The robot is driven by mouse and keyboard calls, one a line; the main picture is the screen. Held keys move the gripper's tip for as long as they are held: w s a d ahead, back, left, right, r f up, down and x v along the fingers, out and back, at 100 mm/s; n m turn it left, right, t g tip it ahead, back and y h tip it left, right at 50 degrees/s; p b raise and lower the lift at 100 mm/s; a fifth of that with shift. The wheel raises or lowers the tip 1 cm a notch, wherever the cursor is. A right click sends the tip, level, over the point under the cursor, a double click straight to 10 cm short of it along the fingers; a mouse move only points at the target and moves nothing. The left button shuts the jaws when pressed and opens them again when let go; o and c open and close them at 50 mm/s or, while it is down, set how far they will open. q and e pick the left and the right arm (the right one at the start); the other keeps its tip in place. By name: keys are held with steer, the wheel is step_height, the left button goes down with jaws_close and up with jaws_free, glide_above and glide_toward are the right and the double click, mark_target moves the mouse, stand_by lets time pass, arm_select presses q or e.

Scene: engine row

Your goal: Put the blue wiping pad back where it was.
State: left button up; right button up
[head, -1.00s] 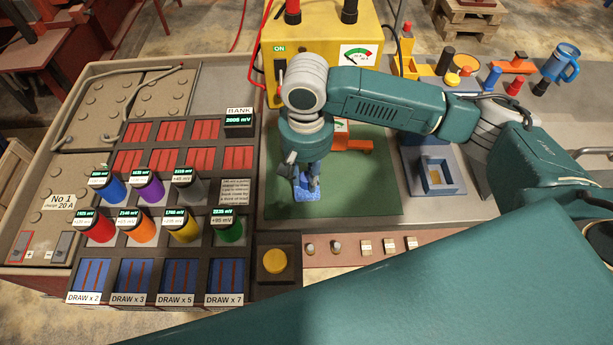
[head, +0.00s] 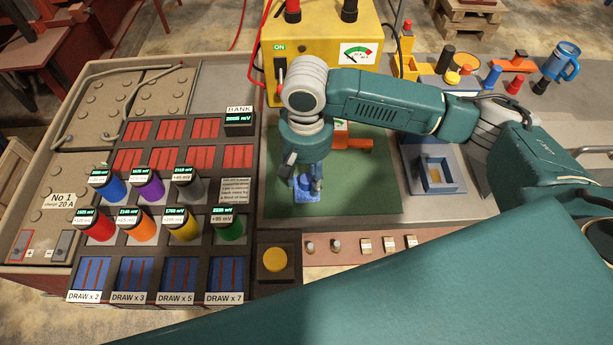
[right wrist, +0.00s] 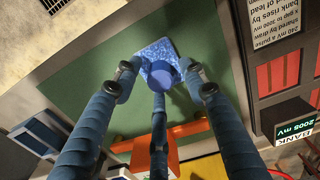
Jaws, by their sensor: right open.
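The blue wiping pad (head: 306,195) lies on the green mat (head: 365,195), near the mat's left side. In the right wrist view the pad (right wrist: 156,48) shows a mottled blue face and a round blue knob (right wrist: 160,74). My right gripper (head: 305,182) points down over the pad. Its open fingers stand spread around the knob in the right wrist view (right wrist: 163,82); I cannot tell whether any finger touches it. The fingers partly hide the pad in the head view. My left gripper is not in view.
A blue-grey tray (head: 455,188) stands right of the mat. Left is the cell panel with several coloured cylinders, including a green one (head: 230,228). A yellow button (head: 275,260) sits in front; a yellow meter box (head: 330,40) stands behind.

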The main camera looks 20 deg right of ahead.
mark_target(305, 178)
step_height(305, 178, up, 12)
steer(key=b, duration=0.1)
steer(key=shift+f, duration=0.2)
steer(key=shift+a, duration=0.1)
stand_by(1.2)
